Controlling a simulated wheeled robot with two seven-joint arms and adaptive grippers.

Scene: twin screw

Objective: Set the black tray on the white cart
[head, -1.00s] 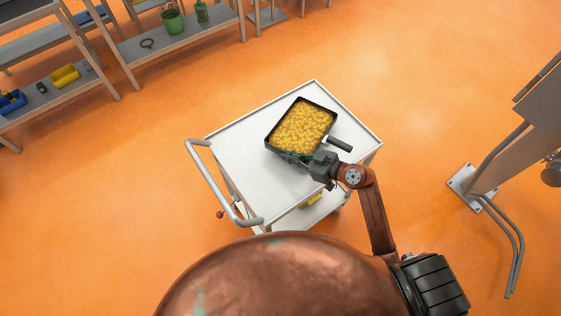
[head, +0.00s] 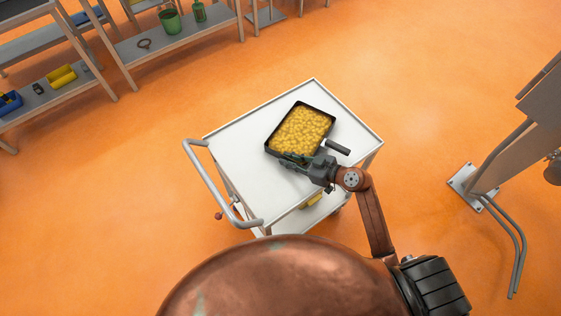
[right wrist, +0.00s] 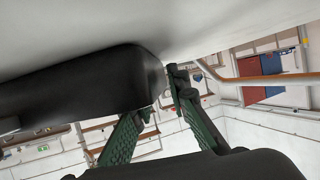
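The black tray (head: 269,142), filled with yellow round pieces, is over the top of the white cart (head: 236,151) and appears to rest flat on it, turned at an angle. My right gripper (head: 291,160) is at the tray's near edge. In the right wrist view, the tray's dark side (right wrist: 90,85) lies close against the white cart top (right wrist: 90,30). The green fingers of my right gripper (right wrist: 162,95) are spread at the tray's corner, with background showing between the tips. My left gripper is not in view.
The cart's grey handle (head: 208,185) is on its left side. Shelves (head: 180,38) with a green bucket (head: 170,21) and yellow bin (head: 61,76) stand at the upper left. A metal stand (head: 480,190) is at the right. Orange floor around the cart is clear.

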